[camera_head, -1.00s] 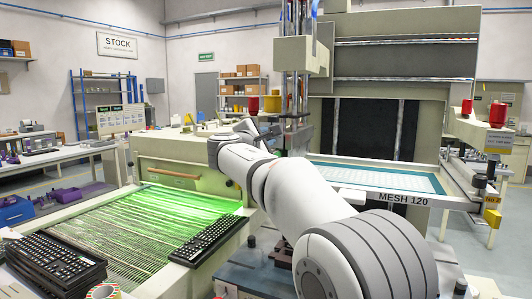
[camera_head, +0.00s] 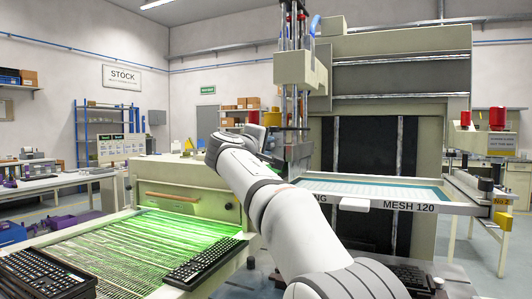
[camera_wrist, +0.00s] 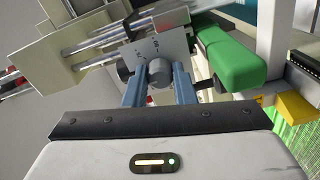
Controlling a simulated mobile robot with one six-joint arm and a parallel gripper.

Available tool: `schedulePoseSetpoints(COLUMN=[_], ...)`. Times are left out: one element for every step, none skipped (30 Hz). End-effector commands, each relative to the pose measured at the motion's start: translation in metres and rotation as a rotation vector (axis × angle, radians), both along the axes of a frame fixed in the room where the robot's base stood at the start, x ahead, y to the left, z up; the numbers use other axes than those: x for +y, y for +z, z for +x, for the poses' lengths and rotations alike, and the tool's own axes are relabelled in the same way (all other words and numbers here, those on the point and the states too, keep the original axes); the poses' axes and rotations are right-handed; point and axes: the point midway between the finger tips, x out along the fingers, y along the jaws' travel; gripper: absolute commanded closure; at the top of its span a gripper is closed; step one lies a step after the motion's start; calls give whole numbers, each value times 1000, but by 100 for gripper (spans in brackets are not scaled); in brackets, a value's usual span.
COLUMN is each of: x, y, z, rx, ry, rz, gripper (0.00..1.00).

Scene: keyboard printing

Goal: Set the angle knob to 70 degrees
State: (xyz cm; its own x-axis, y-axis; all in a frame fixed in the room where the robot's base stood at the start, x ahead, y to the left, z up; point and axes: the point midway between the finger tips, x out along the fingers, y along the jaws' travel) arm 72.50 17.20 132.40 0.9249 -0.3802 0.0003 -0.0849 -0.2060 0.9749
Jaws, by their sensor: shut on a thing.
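The angle knob (camera_wrist: 158,72) is a grey round knob on a pale plate (camera_wrist: 148,48) with small dark scale marks, seen in the wrist view. I cannot read its exact setting. My gripper (camera_wrist: 158,84) has its two blue-grey fingers on either side of the knob and is shut on it. In the head view the arm reaches to the press column (camera_head: 293,85), and its own wrist hides the knob and fingertips.
A green block (camera_wrist: 228,58) sits close to the right of the fingers. The screen frame marked MESH 120 (camera_head: 408,208) is right of the arm. A green-lit conveyor (camera_head: 125,250) carrying a black keyboard (camera_head: 205,261) lies to the left.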

Motion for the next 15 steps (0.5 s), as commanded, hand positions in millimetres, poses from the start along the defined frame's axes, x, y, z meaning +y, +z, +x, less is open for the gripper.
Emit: schedulePoseSetpoints(x=[0, 0, 0, 0, 0, 0, 0, 0, 0, 0, 0, 0, 0, 0, 0], y=[-1, -1, -1, -1, -1, -1, -1, -1, -1, -1, -1, -1, -1, -1, -1], z=[0, 0, 0, 0, 0, 0, 0, 0, 0, 0, 0, 0, 0, 0, 0], rx=[-5, -6, -10, -12, -13, -15, -16, -17, -17, -18, -18, -18, -18, -18, -18], ry=[-1, -1, -1, -1, -1, -1, -1, -1, -1, -1, -1, -1, -1, -1, -1], rz=[12, 19, 27, 32, 36, 40, 42, 44, 45, 46, 46, 46, 46, 46, 46], gripper=[99, 99, 99, 99, 99, 99, 99, 99, 99, 99, 99, 99, 99, 99, 99])
